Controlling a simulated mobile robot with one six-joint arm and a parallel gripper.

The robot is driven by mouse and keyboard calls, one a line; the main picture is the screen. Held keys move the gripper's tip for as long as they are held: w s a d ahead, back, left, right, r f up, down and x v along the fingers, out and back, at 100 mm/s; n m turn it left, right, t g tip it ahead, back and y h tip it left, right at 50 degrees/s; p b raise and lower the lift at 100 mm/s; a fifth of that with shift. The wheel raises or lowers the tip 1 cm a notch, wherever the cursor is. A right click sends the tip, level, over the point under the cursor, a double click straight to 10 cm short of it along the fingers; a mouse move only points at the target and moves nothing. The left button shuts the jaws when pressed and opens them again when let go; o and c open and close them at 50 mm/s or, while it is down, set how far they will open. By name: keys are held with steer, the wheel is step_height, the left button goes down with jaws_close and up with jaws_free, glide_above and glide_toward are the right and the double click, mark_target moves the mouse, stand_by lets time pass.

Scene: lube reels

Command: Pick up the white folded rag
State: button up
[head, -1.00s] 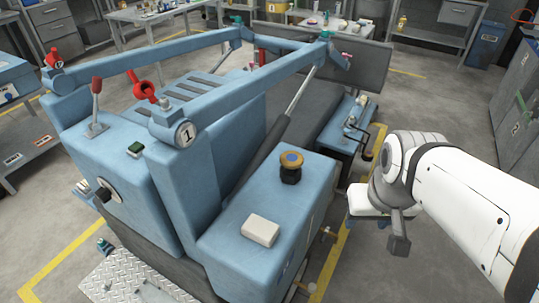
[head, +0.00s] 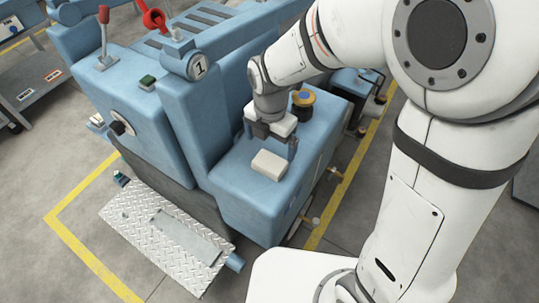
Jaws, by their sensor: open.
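The white folded rag (head: 269,165) lies flat on the blue top of the machine's front right box (head: 228,186). My gripper (head: 274,146) is above the rag and a little behind it in the head view, pointing down. Its dark fingers are apart and nothing shows between them. One finger hangs to the right, near the rag's far right corner; I cannot tell the exact gap to the rag. The other finger is partly hidden by the gripper body.
A yellow and black knob (head: 303,98) stands on the same box, just behind my gripper. A raised blue post with a "1" disc (head: 198,67) stands to the left. A red lever (head: 103,30) and a green button (head: 147,82) are farther left. A metal step plate (head: 165,235) lies below.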

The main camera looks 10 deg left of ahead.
mark_target(270, 161)
steer(key=shift+a+f+n, duration=0.25)
steer(key=shift+f+n, duration=0.05)
steer(key=shift+f, duration=0.1)
steer(key=f, duration=0.7)
steer(key=shift+s+d+f+p, duration=0.1)
steer(key=shift+d+f+p, duration=0.1)
steer(key=shift+p, duration=0.1)
steer(key=shift+c, duration=0.6)
steer(key=c, duration=0.8)
steer(key=shift+r, duration=0.1)
